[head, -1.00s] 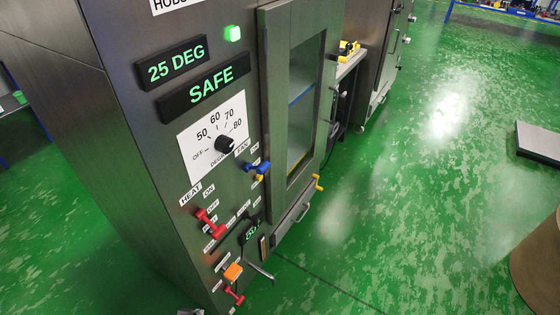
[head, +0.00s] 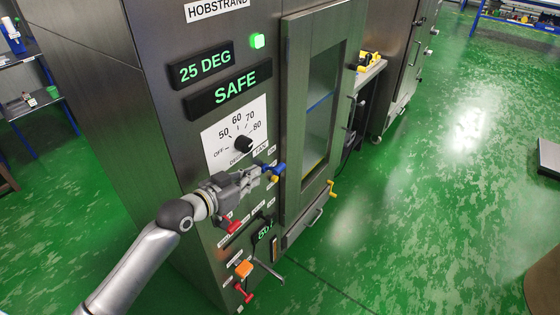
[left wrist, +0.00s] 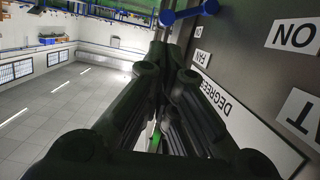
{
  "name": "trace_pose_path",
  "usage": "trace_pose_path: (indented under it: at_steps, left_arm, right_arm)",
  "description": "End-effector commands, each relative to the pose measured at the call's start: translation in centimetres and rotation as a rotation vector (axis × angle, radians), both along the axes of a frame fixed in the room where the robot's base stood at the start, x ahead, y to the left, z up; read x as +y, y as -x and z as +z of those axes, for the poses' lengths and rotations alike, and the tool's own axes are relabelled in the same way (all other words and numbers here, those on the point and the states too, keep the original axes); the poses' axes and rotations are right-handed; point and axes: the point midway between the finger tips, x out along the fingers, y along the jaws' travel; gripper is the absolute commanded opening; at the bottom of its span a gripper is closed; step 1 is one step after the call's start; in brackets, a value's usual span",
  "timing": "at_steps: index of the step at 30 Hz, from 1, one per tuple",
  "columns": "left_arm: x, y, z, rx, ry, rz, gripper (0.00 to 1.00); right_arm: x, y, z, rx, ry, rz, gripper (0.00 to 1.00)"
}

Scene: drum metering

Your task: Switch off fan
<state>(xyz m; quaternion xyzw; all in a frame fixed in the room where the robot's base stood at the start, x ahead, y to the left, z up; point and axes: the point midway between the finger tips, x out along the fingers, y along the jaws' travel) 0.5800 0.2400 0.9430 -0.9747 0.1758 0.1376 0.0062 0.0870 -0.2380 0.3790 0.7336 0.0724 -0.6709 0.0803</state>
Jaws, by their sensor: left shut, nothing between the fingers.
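The fan switch, a blue lever (head: 277,168), sticks out of the cabinet's front panel beside the FAN label (head: 261,151). It also shows at the top of the left wrist view (left wrist: 188,13). My left gripper (head: 257,174) reaches in from the left, its fingers shut and empty. The fingertips are close to the lever's left side; I cannot tell whether they touch it. In the left wrist view the lever lies just past the closed fingers. The gripper hides part of the panel around the switch. My right gripper is not in view.
The temperature knob (head: 243,144) is just above the gripper. Below are a red lever (head: 230,226), an orange block (head: 243,269) and another red lever (head: 243,292). The windowed door (head: 318,120) is right of the switch. Displays read 25 DEG (head: 206,68) and SAFE (head: 237,87).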

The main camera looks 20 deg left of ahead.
Motion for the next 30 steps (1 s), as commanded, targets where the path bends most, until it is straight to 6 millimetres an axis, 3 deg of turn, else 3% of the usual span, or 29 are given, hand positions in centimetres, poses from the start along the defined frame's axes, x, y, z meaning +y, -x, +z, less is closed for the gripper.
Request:
trace_pose_path:
  at_steps: [4, 17, 30]
  left_arm:
    - [0.4, -0.6, 0.9, -0.026, 0.012, 0.004, 0.00]
    - [0.2, -1.3, 0.8, -0.027, 0.014, 0.005, 0.00]
    - [-2.1, -7.3, -0.8, -0.025, 0.013, 0.005, 0.00]
  right_arm:
    - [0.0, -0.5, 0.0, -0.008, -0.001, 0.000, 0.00]
    - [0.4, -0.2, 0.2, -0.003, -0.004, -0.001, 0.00]
    - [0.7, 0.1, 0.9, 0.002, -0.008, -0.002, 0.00]
